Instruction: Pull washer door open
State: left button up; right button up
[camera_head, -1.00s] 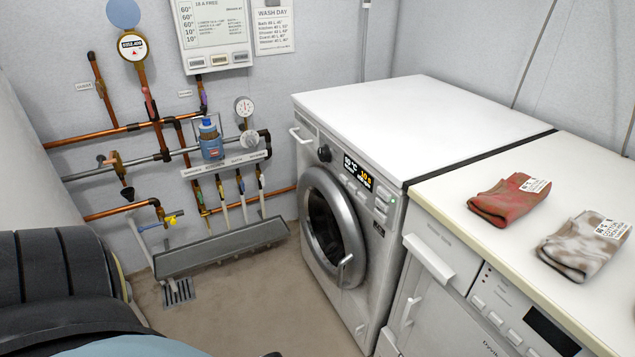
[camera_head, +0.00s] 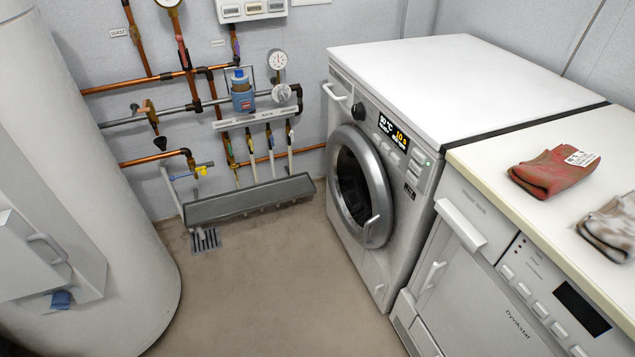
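The washer (camera_head: 440,85) is a white front-loader standing against the back wall, right of the middle. Its round grey door (camera_head: 360,186) has a dark glass window and looks shut against the front. A light door handle (camera_head: 371,227) sits at the lower right of the door ring. The washer's display is lit with white and orange characters. Neither of my grippers shows in the head view, so whether they are open or shut is hidden.
A second white appliance (camera_head: 500,310) stands right of the washer, with a red folded cloth (camera_head: 553,172) and a mottled cloth (camera_head: 610,228) on its counter. A large white cylinder (camera_head: 70,180) fills the left. Pipes and a grey trough (camera_head: 250,200) line the wall. The floor (camera_head: 270,290) between is clear.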

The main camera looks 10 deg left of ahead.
aim_at(360, 189)
jog(key=z, duration=0.05)
jog(key=k, duration=0.5)
jog(key=u, duration=1)
jog(key=i, duration=1.2)
jog(key=z, duration=0.7)
